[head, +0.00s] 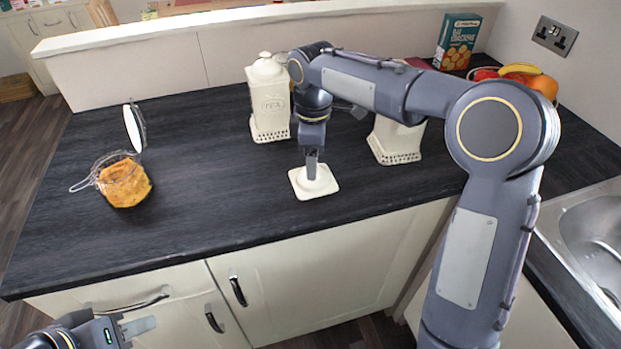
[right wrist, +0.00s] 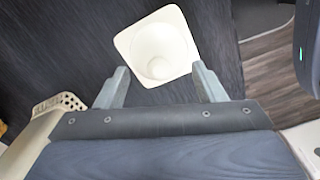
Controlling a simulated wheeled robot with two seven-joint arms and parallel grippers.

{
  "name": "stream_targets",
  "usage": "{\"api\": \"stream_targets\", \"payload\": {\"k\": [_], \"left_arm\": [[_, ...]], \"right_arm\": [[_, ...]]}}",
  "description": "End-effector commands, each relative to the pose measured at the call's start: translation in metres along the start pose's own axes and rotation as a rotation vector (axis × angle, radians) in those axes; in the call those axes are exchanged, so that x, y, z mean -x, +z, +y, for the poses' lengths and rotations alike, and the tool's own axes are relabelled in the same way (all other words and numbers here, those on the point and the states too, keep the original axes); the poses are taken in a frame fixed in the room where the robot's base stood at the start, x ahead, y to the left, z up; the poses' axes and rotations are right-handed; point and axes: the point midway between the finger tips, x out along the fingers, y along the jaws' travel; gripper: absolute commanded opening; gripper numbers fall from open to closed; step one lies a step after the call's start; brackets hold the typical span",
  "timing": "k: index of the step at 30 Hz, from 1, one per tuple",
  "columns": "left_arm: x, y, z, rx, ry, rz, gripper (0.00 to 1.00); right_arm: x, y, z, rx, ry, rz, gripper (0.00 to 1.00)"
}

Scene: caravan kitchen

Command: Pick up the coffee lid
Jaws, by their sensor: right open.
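The cream, square coffee lid (head: 300,188) lies on the dark worktop, near its front edge. It has a round raised middle; in the right wrist view the lid (right wrist: 155,50) is just beyond my fingers. My right gripper (head: 312,168) points down over the lid, hiding part of it. In the right wrist view my right gripper (right wrist: 160,86) is open, its fingers apart with nothing held between them. I cannot tell whether the fingertips touch the lid. My left gripper (head: 130,328) is at the lower left, in front of the cupboards; its jaw opening is unclear.
A lidded tea canister (head: 269,105) stands behind and left of the lid. Another cream canister (head: 396,142) stands to the right, its top hidden by my right arm. A biscuit box (head: 457,42), fruit (head: 530,78) and a sink (head: 592,225) are right.

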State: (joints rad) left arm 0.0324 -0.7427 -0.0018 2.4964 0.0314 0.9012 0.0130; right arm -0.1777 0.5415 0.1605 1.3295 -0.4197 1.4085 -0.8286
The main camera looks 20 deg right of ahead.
Motion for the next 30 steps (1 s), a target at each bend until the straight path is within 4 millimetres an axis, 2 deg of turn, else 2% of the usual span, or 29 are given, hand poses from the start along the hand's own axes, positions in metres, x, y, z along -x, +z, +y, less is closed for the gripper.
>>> {"api": "stream_targets", "payload": {"k": [3,6,13,27,30], "left_arm": [[-0.001,0.000,0.000,0.000,0.000,0.000,0.36],[-0.001,0.001,-0.001,0.000,0.000,0.000,0.36],[-0.001,0.000,0.000,0.000,0.000,0.000,0.36],[-0.001,0.001,-0.001,0.000,0.000,0.000,0.36],[-0.001,0.001,-0.001,0.000,0.000,0.000,0.36]], "right_arm": [[-0.017,0.000,0.001,-0.001,-0.002,-0.001,0.63],[-0.025,0.000,0.001,-0.001,-0.001,0.000,0.63],[-0.026,0.000,0.001,-0.002,0.000,0.000,0.63],[-0.026,0.000,0.000,-0.002,-0.001,-0.001,0.03],[-0.027,0.000,0.000,-0.002,-0.003,-0.002,0.00]]}}
